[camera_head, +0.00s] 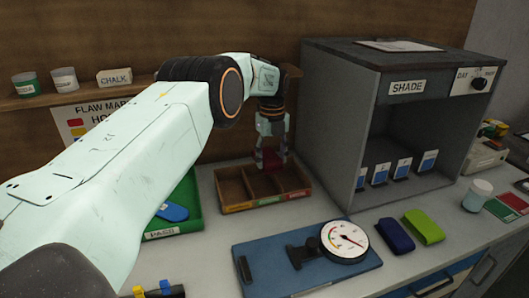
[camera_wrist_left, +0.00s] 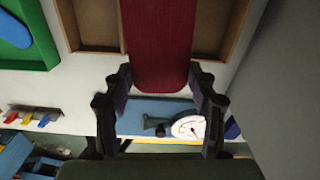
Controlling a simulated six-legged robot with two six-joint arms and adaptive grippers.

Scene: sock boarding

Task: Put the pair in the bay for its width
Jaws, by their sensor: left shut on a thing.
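My left gripper (camera_head: 270,148) is shut on a dark red folded pair (camera_head: 271,160) and holds it over the wooden three-bay tray (camera_head: 238,208). In the left wrist view the red pair (camera_wrist_left: 160,45) stands out between the two fingers (camera_wrist_left: 160,95), in line with the tray's middle bay. The tray's wooden bays (camera_wrist_left: 95,25) show on both sides of the pair in that view. The bays have coloured labels on their front edge, too small to read. I cannot tell whether the pair touches the tray. My right gripper is not in view.
A dial gauge (camera_head: 345,241) sits on a blue board (camera_head: 262,268). A purple pair (camera_head: 396,235) and a lime-green pair (camera_head: 424,227) lie beside it. A green tray (camera_head: 188,222) with a blue pair (camera_head: 172,212) stands left. The grey SHADE box (camera_head: 345,115) rises close on the right.

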